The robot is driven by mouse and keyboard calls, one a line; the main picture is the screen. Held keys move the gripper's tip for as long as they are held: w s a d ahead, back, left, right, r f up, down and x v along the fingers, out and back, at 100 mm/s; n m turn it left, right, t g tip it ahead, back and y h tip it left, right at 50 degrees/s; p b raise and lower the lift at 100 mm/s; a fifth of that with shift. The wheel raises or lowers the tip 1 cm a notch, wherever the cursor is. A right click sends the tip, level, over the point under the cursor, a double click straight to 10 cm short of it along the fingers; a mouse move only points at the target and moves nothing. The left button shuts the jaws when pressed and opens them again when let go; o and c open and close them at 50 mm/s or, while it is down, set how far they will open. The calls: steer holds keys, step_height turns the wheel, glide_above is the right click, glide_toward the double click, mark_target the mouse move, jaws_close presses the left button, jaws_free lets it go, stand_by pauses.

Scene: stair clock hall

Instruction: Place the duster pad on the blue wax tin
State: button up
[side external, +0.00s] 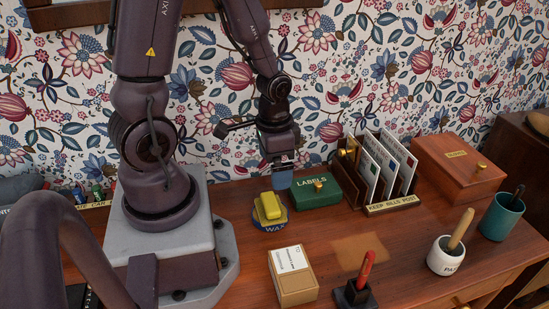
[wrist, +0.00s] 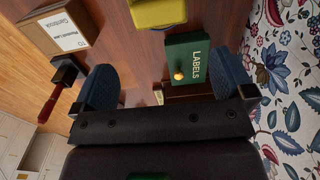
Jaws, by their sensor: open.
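The yellow duster pad (side external: 269,206) rests on top of the round blue wax tin (side external: 270,224), whose rim and part of its lettering show below the pad.
A green LABELS box (side external: 318,191) stands close to the right of the tin, with a letter rack (side external: 393,207) beyond. A cardboard box (side external: 292,276) and a red-handled tool in a dark stand (side external: 356,293) are in front. Open desk lies around the pale patch (side external: 360,252).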

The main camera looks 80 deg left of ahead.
steer(key=s+d+r+t, duration=0.1)
steer(key=d+r, duration=0.3)
steer(key=r, duration=0.6)
steer(key=s+d+r+t, duration=0.1)
steer(key=d+r+t, duration=0.3)
steer(key=r, duration=0.7)
steer(key=shift+r, duration=0.15)
